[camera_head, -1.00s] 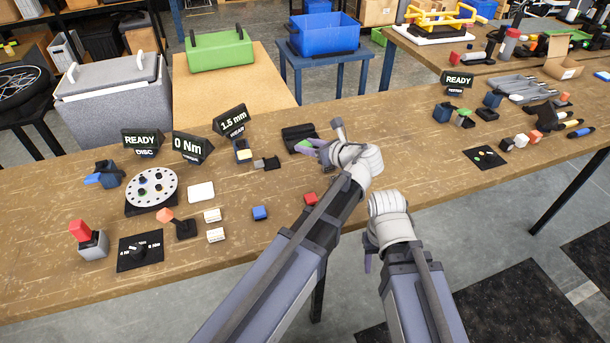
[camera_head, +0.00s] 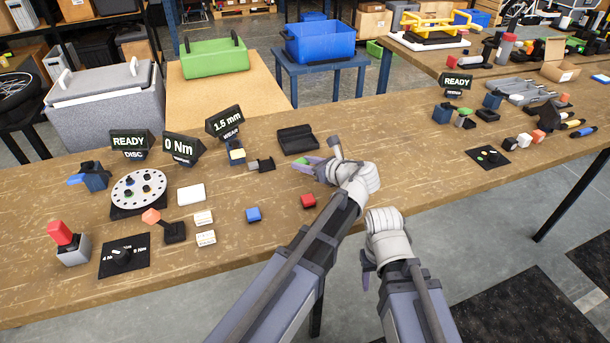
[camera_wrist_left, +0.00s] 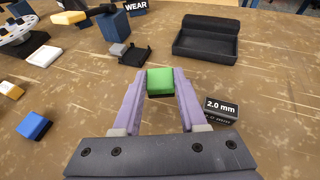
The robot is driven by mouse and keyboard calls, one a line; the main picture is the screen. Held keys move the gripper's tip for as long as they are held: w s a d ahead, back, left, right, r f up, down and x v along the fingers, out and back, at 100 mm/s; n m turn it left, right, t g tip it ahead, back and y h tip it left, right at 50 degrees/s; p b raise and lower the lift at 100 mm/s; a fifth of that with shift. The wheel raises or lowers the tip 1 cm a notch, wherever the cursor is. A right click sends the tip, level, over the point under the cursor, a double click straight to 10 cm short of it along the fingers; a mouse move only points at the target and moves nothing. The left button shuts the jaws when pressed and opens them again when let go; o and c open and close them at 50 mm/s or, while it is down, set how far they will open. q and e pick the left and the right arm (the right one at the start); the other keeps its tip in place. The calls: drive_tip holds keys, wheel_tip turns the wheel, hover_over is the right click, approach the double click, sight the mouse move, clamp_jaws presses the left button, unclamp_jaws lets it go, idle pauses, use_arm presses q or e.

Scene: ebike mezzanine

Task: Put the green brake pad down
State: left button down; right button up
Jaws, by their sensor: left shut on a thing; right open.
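The green brake pad (camera_wrist_left: 160,82), a small green block with a dark underside, sits between the purple fingertips in the left wrist view. My left gripper (camera_head: 308,163) is shut on it, over the wooden bench in front of the black open holder (camera_head: 297,139). In the head view the pad is mostly hidden by the fingers. The holder (camera_wrist_left: 207,45) looks empty in the left wrist view and is apart from the pad. I cannot tell how far the pad is above the bench. My right gripper (camera_head: 367,270) is open and empty in front of the bench edge.
A black block marked 2.0 mm (camera_wrist_left: 221,110) is beside the right finger. A red block (camera_head: 308,200) and a blue block (camera_head: 253,214) lie nearer the front edge. The WEAR sign (camera_head: 225,122) and perforated disc (camera_head: 139,190) stand left.

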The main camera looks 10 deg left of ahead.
sight(305, 179)
use_arm(q)
drive_tip(key=shift+f+b, duration=1.3)
drive_tip(key=shift+f, duration=0.3)
drive_tip(key=shift+f, duration=0.2)
drive_tip(key=shift+c, duration=2.3)
unclamp_jaws()
drive_tip(key=shift+r, duration=0.1)
